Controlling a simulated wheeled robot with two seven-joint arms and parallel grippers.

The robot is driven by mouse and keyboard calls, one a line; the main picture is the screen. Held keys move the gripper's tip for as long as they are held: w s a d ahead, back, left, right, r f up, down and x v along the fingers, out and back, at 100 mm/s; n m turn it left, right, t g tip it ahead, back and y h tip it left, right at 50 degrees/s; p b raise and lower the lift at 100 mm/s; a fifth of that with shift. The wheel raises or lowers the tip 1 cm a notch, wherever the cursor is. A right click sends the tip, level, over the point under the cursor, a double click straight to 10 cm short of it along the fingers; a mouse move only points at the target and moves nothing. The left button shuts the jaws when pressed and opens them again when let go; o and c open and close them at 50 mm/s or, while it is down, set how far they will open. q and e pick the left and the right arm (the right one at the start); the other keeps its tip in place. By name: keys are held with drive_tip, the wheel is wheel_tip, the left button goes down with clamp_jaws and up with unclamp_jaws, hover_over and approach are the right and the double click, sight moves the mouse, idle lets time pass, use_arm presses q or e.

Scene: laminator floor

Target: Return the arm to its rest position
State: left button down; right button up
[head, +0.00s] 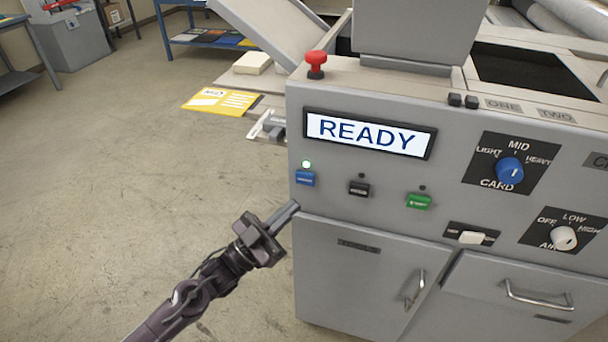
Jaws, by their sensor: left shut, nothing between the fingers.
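My left arm comes in from the lower left of the head view. Its gripper (283,215) is shut and empty, in front of the left edge of the grey laminator (345,255), below the blue button (305,178). I cannot tell whether its tip touches the panel. A small green light (306,164) is lit above the blue button. The display (369,134) reads READY. My right gripper is not in view.
A yellow sheet (222,101) sticks out at the left. The floor at left is clear.

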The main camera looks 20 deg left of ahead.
use_arm(q)
drive_tip(key=shift+s, duration=0.45)
drive_tip(key=w+a+f+n+g+y, duration=0.1)
drive_tip(key=a+f+n+y, duration=0.25)
drive_tip(key=f, duration=0.75)
drive_tip(key=a+f+n+g+y, duration=0.15)
drive_tip(key=f+y, duration=0.35)
drive_tip(key=f, duration=0.6)
drive_tip(key=s+a+f+n+g+y, duration=0.15)
drive_tip(key=s+f, duration=0.25)
drive_tip(key=f, duration=0.4)
drive_tip(key=s+a+f+n+g+y, duration=0.1)
drive_tip(key=s+a+f+g+y, duration=0.2)
drive_tip(key=f, duration=0.6)
drive_tip(key=s+d+f+g, duration=0.1)
drive_tip(key=s+f+g, duration=0.2)
drive_tip(key=s+f, duration=0.3)
drive_tip(key=s+f+g+y, duration=0.1)
drive_tip(key=s+f+g, duration=0.2)
drive_tip(key=s+f, duration=0.4)
drive_tip(key=s+d+f+g+y, duration=0.1)
drive_tip(key=s+f+g, duration=0.3)
drive_tip(key=s, duration=1.6)
wheel_tip(320, 180, down, 2)
drive_tip(key=shift+d+f+n, duration=0.2)
drive_tip(key=shift+d+n, duration=0.1)
drive_tip(key=shift+n, duration=0.05)
